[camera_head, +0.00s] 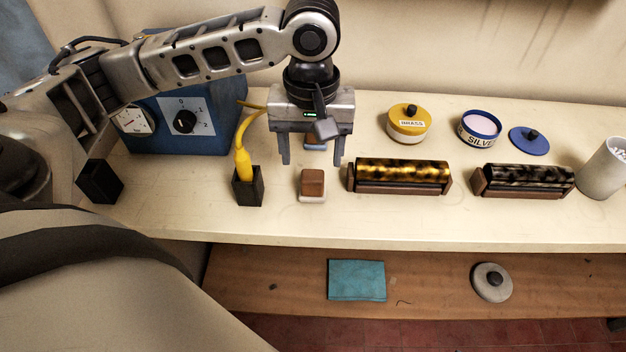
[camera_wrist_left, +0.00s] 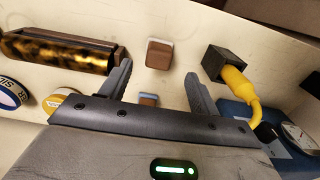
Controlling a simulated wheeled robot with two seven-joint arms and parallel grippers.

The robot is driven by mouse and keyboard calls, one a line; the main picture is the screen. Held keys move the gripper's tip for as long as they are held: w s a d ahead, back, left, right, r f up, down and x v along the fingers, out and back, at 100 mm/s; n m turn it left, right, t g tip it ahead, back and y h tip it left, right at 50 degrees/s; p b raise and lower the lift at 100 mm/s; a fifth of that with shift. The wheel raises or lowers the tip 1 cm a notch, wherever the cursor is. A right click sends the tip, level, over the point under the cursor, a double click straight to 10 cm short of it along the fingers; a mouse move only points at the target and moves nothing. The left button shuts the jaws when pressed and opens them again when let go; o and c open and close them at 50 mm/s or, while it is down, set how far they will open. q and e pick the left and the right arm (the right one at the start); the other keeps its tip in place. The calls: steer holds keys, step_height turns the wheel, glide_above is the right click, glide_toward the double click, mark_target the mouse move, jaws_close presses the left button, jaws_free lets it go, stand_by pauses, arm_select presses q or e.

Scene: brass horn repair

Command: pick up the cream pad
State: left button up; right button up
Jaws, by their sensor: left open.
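The cream pad (camera_head: 312,197) is a small block with a brown wooden top and a cream lower layer. It stands on the bench top in front of my left gripper (camera_head: 311,162). In the left wrist view the cream pad (camera_wrist_left: 159,54) shows beyond and between the fingertips. My left gripper (camera_wrist_left: 158,78) is open and empty, apart from the pad and pointing down. A second brown block with a blue layer (camera_wrist_left: 148,100) lies between the finger bases in that view; the gripper partly hides it in the head view. My right gripper is not in view.
A yellow-handled tool (camera_head: 243,160) stands in a black holder (camera_head: 248,188) left of the pad. A shiny brass tube (camera_head: 402,174) on a wooden cradle lies right, then a darker tube (camera_head: 525,179). A brass tin (camera_head: 408,125) and silver tin (camera_head: 479,128) stand behind.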

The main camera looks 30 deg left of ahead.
mark_target(312, 175)
arm_select(q)
step_height(312, 175, down, 8)
steer(key=shift+w+r, duration=0.1)
steer(key=shift+r, duration=0.1)
steer(key=shift+c, duration=0.3)
steer(key=c, duration=0.8)
